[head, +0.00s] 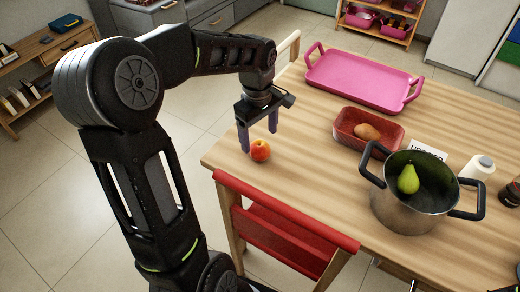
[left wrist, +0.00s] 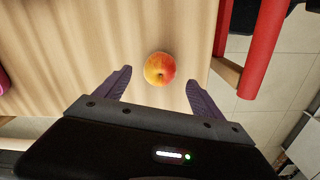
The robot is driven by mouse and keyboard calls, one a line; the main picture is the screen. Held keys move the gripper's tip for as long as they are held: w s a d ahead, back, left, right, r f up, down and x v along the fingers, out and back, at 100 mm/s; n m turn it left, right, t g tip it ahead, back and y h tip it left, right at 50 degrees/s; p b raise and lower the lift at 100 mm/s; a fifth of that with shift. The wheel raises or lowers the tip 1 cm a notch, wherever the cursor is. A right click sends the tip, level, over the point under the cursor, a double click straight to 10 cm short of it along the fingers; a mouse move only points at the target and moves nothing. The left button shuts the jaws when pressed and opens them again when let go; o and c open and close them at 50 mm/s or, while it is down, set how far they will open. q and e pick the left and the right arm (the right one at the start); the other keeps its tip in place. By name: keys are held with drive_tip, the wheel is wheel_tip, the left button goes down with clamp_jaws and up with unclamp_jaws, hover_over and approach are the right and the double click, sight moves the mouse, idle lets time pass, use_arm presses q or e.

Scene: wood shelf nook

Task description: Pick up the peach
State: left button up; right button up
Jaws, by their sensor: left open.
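The peach (head: 260,150) is red and yellow and sits on the wooden table near its left corner. In the left wrist view the peach (left wrist: 160,70) lies ahead of the fingertips, about midway between them. My left gripper (head: 258,142) is open, with its purple fingers pointing down at the peach. Its fingers (left wrist: 160,78) are spread wide and empty in the left wrist view. I cannot tell whether they touch the peach. My right gripper does not show.
A pink tray (head: 318,65) lies at the back of the table. A red dish (head: 345,125) holds a brown potato-like item (head: 367,131). A pot (head: 402,213) with a green pear (head: 408,179) stands to the right. A red-backed chair (head: 275,225) stands at the near edge.

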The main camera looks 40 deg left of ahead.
sight(259, 144)
use_arm(q)
wheel_tip(259, 144, down, 5)
drive_tip(key=shift+f, duration=0.15)
idle(0.7)
drive_tip(key=c, duration=1.5)
